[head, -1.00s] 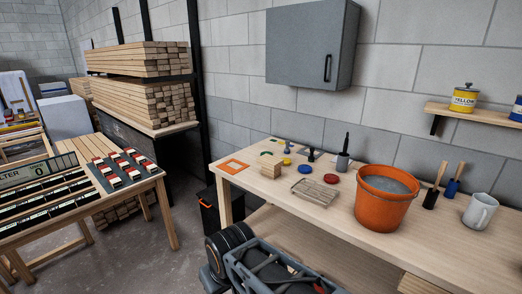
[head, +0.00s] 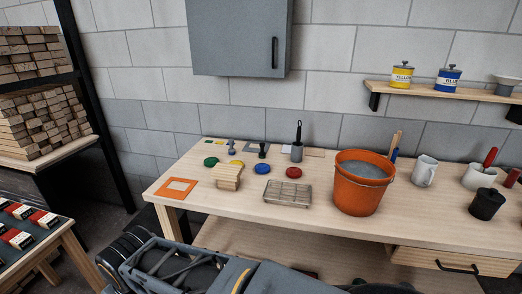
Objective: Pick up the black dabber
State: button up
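Behind the rim of the orange bucket (head: 358,201) on the bench, a wooden handle (head: 398,138) and a bit of a blue dabber (head: 394,155) show. The black dabber itself cannot be made out now; the bucket seems to hide it. In the earlier view it stood upright beside the blue one, wooden handle up. My gripper is not in view; only parts of my arm show along the bottom edge.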

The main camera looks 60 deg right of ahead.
aim_at(262, 154)
jog(key=z, duration=0.6)
jog(key=i, duration=0.75)
jog(key=z, duration=0.85)
